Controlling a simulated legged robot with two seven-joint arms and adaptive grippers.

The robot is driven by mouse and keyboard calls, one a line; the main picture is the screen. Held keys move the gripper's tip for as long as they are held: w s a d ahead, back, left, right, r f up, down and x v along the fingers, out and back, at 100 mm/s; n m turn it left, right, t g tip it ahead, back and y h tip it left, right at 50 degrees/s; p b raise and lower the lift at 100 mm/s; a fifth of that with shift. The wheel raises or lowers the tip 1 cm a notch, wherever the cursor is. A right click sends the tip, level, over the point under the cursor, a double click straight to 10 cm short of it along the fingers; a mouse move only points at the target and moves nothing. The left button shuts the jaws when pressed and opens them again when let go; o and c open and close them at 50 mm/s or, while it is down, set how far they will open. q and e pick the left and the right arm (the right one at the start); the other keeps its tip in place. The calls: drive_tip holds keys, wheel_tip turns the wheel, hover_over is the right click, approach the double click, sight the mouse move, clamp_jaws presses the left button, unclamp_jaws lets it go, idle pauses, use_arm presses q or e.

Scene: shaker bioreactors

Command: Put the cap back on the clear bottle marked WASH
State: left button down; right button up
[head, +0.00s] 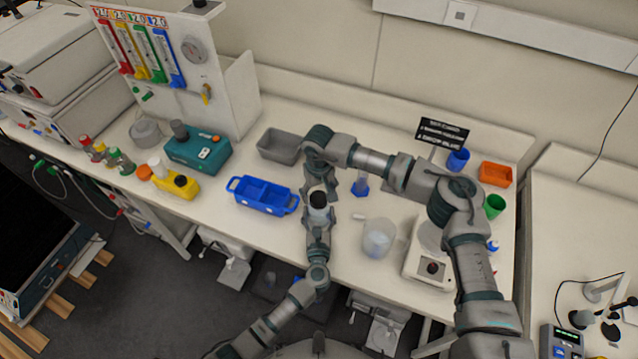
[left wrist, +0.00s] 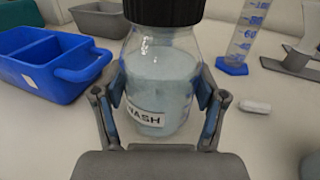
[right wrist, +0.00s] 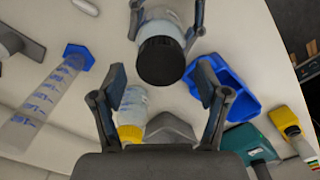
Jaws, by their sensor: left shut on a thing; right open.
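The clear WASH bottle (left wrist: 160,85) stands upright with pale blue liquid and its label facing my left wrist camera. My left gripper (left wrist: 158,98) is shut around its body.
A blue divided tray (head: 262,196) is left of the bottle, with a grey bin (head: 280,146) behind. A blue-footed measuring cylinder (head: 361,186) and a clear beaker (head: 378,240) stand to the right. A yellow-capped bottle (right wrist: 131,105) shows beyond my right gripper.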

drive_tip(key=shift+f, duration=1.1)
